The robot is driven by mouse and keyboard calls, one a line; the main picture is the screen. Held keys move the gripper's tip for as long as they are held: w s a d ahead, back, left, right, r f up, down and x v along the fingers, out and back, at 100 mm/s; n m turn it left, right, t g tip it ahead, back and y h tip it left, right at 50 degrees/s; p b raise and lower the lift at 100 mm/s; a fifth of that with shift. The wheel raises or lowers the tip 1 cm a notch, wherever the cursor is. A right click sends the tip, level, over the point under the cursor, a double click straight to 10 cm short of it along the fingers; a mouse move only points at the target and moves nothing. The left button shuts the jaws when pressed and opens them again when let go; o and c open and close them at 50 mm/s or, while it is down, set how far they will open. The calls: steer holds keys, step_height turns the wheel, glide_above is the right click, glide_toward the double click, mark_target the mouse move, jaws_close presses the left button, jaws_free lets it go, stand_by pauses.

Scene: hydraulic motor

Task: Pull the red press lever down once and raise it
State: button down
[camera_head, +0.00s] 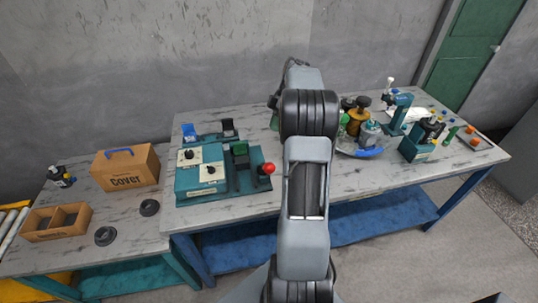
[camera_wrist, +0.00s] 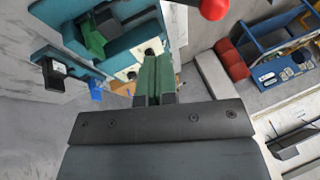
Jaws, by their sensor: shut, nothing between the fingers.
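The red ball knob (camera_head: 267,169) of the press lever is at the right end of the teal press station (camera_head: 222,198) on the long table. In the wrist view the red knob (camera_wrist: 214,8) is cut by the top edge, above and right of the fingertips. My gripper (camera_wrist: 154,62) has its two green fingers together, with nothing between them. The fingers look apart from the knob, though their distance in depth is hard to judge. In the head view my arm hides the fingers. The lever's rod is mostly hidden or out of frame.
The station carries a green block (camera_head: 240,151) and white panels with black knobs. A cardboard box (camera_head: 125,167) and black rings stand on the left table. Bottles and a teal microscope-like stand (camera_head: 398,114) crowd the table right of my arm.

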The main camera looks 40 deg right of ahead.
mark_target(267, 168)
steer(key=s+p+x, duration=0.1)
steer(key=s+x, duration=0.1)
steer(key=x, duration=0.8)
steer(key=shift+s+a+r, duration=0.15)
steer(key=shift+a, duration=0.25)
